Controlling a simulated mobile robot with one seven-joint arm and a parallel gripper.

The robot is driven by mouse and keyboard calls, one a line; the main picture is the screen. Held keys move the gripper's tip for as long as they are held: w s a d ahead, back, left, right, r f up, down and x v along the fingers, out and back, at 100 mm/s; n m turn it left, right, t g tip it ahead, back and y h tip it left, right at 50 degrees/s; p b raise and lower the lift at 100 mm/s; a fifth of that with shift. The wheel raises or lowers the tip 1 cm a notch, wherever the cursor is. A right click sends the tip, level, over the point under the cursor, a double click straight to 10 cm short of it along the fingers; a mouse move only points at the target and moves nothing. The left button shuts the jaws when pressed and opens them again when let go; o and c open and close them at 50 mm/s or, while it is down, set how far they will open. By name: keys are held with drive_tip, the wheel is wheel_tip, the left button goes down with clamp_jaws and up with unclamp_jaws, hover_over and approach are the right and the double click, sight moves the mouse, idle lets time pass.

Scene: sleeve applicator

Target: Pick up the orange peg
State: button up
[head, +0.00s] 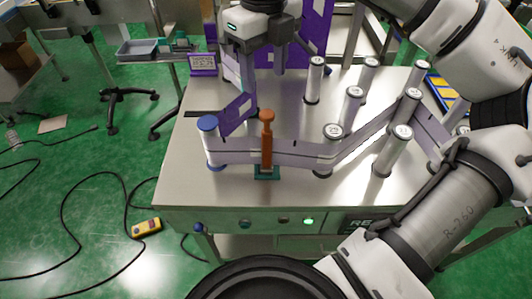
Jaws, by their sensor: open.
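The orange peg (267,143) stands upright in a small teal base (267,173) near the front edge of the metal table, left of its middle. It has a rounded orange head. A pale purple band (300,153) runs next to it; I cannot tell if they touch. My gripper (263,75) is at the top centre, behind and above the peg in the picture, pointing down. It is open, with nothing seen between its fingers, and apart from the peg.
A blue-capped roller (211,143) stands close left of the peg. Several white-capped rollers, such as this one (391,152), stand to the right. A purple panel (238,115) rises behind. The front left of the tabletop (190,185) is bare. A yellow control box (146,227) and cables lie on the floor.

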sight(267, 112)
wheel_tip(267, 112, down, 5)
drive_tip(key=shift+r, duration=0.1)
drive_tip(key=shift+s+d+f+p, duration=0.1)
drive_tip(key=shift+f+p, duration=0.45)
drive_tip(key=shift+f, duration=0.8)
drive_tip(key=shift+s+d+f+p, duration=0.1)
drive_tip(key=shift+f+p, duration=0.4)
drive_tip(key=shift+f, duration=0.8)
clamp_jaws()
